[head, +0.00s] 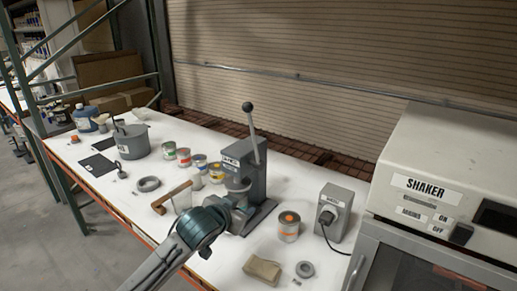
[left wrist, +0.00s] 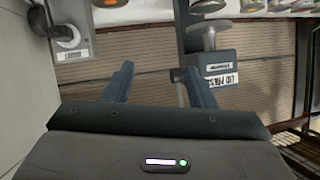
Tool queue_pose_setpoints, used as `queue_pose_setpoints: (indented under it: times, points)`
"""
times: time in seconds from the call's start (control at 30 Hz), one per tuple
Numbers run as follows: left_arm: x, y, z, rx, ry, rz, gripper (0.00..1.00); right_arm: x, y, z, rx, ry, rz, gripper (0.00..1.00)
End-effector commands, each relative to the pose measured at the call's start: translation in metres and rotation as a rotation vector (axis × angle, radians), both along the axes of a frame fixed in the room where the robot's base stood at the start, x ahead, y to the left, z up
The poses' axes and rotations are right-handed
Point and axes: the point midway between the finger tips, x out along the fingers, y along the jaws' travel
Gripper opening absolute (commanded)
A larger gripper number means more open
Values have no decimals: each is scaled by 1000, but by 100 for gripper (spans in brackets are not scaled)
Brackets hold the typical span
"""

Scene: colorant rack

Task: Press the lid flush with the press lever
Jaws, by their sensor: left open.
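The grey lid press (head: 256,178) stands on the white bench, its lever (head: 256,135) nearly upright with a black knob on top. The labelled press head (left wrist: 210,68) and a round grey pad (left wrist: 205,54) show in the left wrist view. My left gripper (head: 241,207) is at the press's front left, below the lever knob. Its two fingers (left wrist: 158,82) are apart with nothing seen between them. It hides part of the press base, so I cannot tell whether a can or lid sits there. A can with an orange-marked lid (head: 289,219) stands right of the press.
A grey switch box (head: 338,212) and the shaker (head: 440,165) stand at the right. A tan block (head: 262,270) and grey ring (head: 305,269) lie in front. Several small cans (head: 183,157) stand left of the press, with a wooden-handled tool (head: 173,195) nearer.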

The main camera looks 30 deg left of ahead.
Motion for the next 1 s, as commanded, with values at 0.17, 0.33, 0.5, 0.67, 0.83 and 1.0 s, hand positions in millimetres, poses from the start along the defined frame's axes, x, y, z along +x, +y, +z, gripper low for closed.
queue_pose_setpoints:
  times: [0.17,0.33,0.5,0.67,0.83,1.0]
  points:
    - [41,29,125,25,-251,-7,51,-1,3,1,4,1,-2,50]
    - [49,44,201,29,-394,-15,51,-1,4,1,4,2,-2,50]
    - [51,49,228,26,-443,-18,51,-1,3,3,4,1,-1,50]
    - [63,50,230,22,-443,-16,51,-1,3,11,3,1,-1,50]
    - [87,53,232,18,-441,-17,51,0,1,27,1,1,0,50]
    - [117,56,232,20,-440,-16,51,0,-1,45,-1,0,0,50]
